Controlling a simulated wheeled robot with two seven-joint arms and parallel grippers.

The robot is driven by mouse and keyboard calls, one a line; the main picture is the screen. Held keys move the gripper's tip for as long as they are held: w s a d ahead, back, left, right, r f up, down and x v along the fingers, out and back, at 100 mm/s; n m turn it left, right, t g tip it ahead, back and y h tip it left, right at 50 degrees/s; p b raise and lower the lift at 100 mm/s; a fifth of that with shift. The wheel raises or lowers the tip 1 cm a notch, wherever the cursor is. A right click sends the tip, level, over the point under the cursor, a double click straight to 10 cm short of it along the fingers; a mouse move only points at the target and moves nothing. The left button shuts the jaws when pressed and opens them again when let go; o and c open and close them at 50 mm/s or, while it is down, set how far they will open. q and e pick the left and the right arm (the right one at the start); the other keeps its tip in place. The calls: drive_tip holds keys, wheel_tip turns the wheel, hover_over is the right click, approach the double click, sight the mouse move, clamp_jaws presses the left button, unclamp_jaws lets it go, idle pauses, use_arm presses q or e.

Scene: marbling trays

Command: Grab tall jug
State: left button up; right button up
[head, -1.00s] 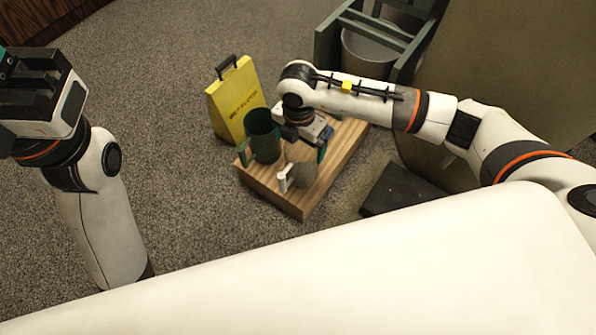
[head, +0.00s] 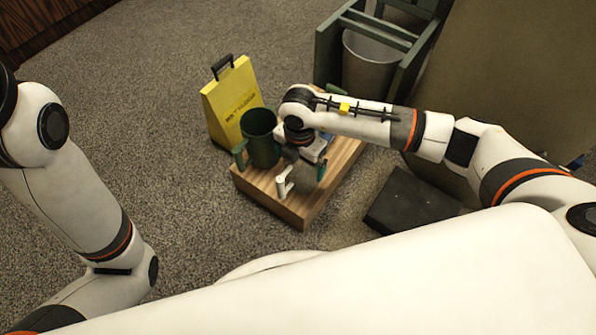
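A tall dark green jug (head: 263,141) stands upright on a wooden board, its handle facing left. Beside it, to the right, is a lower greyish vessel, partly hidden, with a white handle (head: 284,183). A small green part (head: 321,169), perhaps another handle, shows at its right. My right gripper (head: 304,158) points down over the board, right of the green jug and close above the greyish vessel. Its fingertips are hidden or too small to tell open from shut, or whether they touch anything. My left arm shows at the left, but its gripper is out of the picture.
The wooden board (head: 262,194) rests low near the carpet. A yellow folding sign (head: 232,98) stands behind the jug. A green frame with a grey bin (head: 370,62) is at the back right. A black slab (head: 408,201) lies right of the board. Carpet at left is clear.

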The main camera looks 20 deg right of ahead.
drive_tip(key=c, duration=1)
drive_tip(key=shift+r, duration=0.1)
